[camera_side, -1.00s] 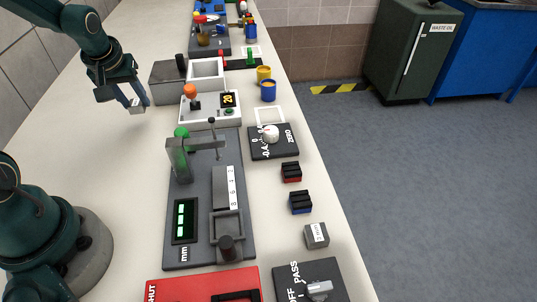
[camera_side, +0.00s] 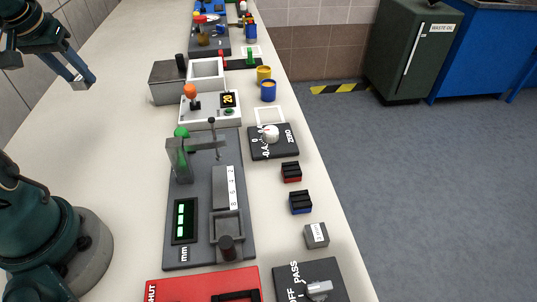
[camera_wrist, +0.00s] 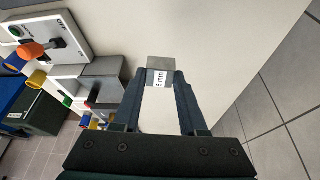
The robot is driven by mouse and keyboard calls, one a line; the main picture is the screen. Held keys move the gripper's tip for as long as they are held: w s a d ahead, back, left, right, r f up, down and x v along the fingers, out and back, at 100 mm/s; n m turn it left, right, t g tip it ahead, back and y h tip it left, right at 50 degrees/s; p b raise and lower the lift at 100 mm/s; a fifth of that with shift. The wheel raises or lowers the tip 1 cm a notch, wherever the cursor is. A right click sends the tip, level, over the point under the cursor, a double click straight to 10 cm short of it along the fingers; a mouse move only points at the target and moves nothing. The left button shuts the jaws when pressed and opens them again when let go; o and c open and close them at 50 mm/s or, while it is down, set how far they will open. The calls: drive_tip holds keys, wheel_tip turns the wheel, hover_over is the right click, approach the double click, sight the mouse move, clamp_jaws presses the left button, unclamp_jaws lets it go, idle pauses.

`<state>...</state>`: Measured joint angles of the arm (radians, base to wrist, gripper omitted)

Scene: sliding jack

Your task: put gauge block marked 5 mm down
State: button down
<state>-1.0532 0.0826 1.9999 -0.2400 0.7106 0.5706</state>
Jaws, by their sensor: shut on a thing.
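The gauge block marked 5 mm (camera_wrist: 160,68) is a small grey block with a white label. My gripper (camera_wrist: 160,85) is shut on it, with one finger on each side, in the wrist view. In the side view my gripper (camera_side: 82,82) is at the upper left, above the white table and left of the grey box; the block shows only as a small light patch between the fingertips.
The dark jack base (camera_side: 210,190) with a green display stands mid-table. A white panel with an orange knob (camera_side: 191,91) and a grey box (camera_side: 167,84) stand behind it. Another grey block (camera_side: 316,236) lies near the right table edge. The left part of the table (camera_side: 110,145) is clear.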

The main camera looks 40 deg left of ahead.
drive_tip(key=w+d+r+m+h, duration=0.15)
drive_tip(key=w+d+m, duration=0.25)
drive_tip(key=w, duration=0.5)
drive_tip(key=w+d+m+h, duration=0.2)
drive_tip(key=w+d+m, duration=0.15)
drive_tip(key=w, duration=0.45)
drive_tip(key=w+d+f+m, duration=0.1)
drive_tip(key=w+d+f, duration=0.2)
drive_tip(key=d, duration=0.3)
drive_tip(key=w+d+f+m, duration=0.2)
drive_tip(key=w+d+f, duration=0.1)
drive_tip(key=d, duration=0.4)
drive_tip(key=w+d+f+m+h, duration=0.1)
drive_tip(key=w+d+f, duration=0.2)
drive_tip(key=d, duration=0.3)
drive_tip(key=shift+w+d+f+m+t, duration=0.25)
drive_tip(key=shift+w+f+t, duration=0.1)
drive_tip(key=shift+w, duration=0.15)
drive_tip(key=shift+w+d+f, duration=0.2)
drive_tip(key=shift+d+f, duration=0.1)
drive_tip(key=shift+d, duration=0.05)
drive_tip(key=shift+f, duration=1.95)
